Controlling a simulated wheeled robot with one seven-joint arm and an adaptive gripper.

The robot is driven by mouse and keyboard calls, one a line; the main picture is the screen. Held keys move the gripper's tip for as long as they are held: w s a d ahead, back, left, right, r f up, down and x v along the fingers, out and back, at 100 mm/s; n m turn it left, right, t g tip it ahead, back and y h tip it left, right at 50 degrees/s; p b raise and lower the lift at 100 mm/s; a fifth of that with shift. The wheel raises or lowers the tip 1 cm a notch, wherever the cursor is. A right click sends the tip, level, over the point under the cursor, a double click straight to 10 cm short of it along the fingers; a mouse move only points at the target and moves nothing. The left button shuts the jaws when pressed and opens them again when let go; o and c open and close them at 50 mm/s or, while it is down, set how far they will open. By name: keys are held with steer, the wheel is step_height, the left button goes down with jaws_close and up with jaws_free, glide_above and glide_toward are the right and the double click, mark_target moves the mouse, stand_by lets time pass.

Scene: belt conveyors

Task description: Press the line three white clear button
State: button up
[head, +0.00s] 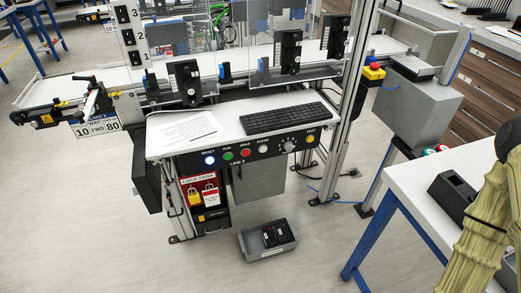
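The line three control panel (240,164) is the dark front face of a small white desk, with a "LINE 3" label under its buttons. The white clear button (263,149) sits right of the red hold button (245,153) and left of a dark rotary knob (288,146). A green run button (228,156) and a bright bluish-white reset button (209,160) are further left. A yellow test button (310,139) is at the right end. Nothing touches or covers the clear button. My gripper is not seen in the head view.
A keyboard (286,117) and a paper sheet (184,128) lie on the desk. A grey bin (267,240) stands on the floor in front. A white table (422,187) with blue legs is at right. The conveyor (120,77) runs behind the desk. Floor at front left is clear.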

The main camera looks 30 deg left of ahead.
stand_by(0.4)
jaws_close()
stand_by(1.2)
